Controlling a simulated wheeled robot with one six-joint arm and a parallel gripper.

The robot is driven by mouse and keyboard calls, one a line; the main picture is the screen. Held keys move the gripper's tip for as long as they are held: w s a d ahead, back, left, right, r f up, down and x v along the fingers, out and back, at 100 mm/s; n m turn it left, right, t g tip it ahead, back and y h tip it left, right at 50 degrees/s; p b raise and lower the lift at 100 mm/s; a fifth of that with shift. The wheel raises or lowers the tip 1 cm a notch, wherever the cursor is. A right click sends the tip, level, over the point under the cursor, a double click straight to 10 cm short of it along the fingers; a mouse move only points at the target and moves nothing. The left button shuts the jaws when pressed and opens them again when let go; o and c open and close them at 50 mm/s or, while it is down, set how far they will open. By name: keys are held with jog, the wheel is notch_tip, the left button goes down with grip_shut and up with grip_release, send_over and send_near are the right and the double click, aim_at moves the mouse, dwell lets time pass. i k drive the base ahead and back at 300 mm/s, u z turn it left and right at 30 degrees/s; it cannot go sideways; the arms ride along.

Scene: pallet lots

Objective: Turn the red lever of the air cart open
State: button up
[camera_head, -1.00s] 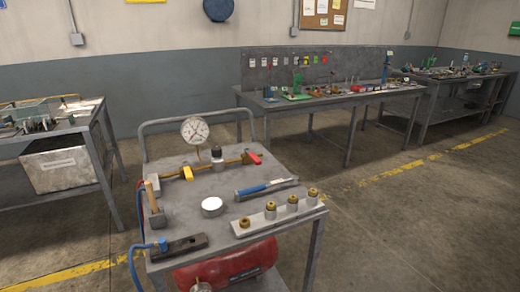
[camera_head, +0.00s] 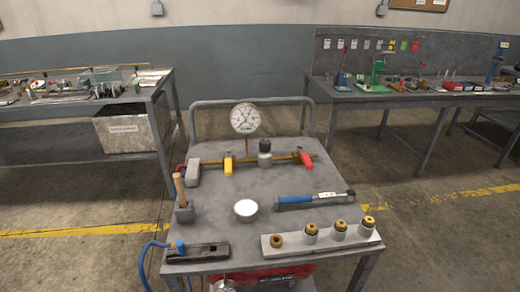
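The air cart (camera_head: 262,188) stands straight ahead, a grey metal cart with a rail handle at its back. A brass pipe (camera_head: 247,160) runs across the rear of its top. The red lever (camera_head: 306,160) is at the pipe's right end, pointing toward me and a little right. A yellow lever (camera_head: 228,166) sits on the pipe's left half, pointing toward me. A round white pressure gauge (camera_head: 245,118) stands above the pipe; its reading is too small to tell. My gripper is not in view.
A blue hose (camera_head: 150,255) hangs at the front left. Workbenches stand behind left (camera_head: 160,90) and right (camera_head: 400,98). Floor is open right of the cart.

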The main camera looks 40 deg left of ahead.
aim_at(308, 164)
jog(key=u, duration=0.95)
jog(key=i, duration=0.8)
jog(key=u, duration=0.75)
